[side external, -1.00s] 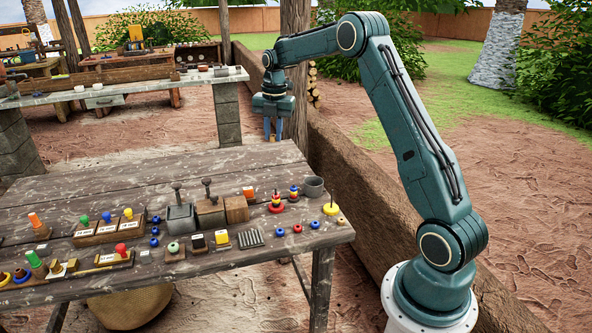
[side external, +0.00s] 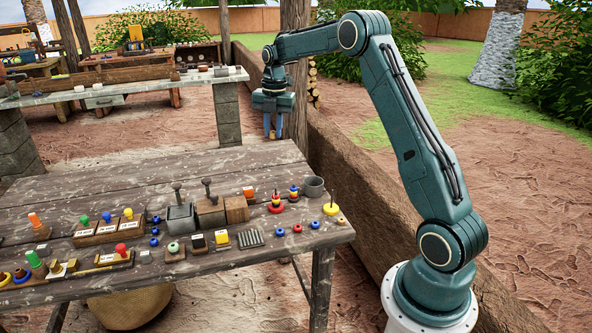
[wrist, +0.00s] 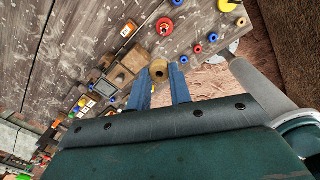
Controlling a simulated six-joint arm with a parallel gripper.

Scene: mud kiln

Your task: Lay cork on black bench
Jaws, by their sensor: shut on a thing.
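My gripper (side external: 273,134) hangs in the air beyond the far right edge of the weathered wooden table (side external: 150,165). In the wrist view its two blue fingers (wrist: 162,76) are shut on a small tan round piece, which looks like the cork (wrist: 158,70). It has a darker middle on the end facing the camera. No bench in view is plainly black, so I cannot tell which is the black bench; a long light-topped bench (side external: 150,90) stands behind the table.
A thick wooden beam (side external: 350,175) runs between the table and my base. A post (side external: 295,70) stands behind my gripper.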

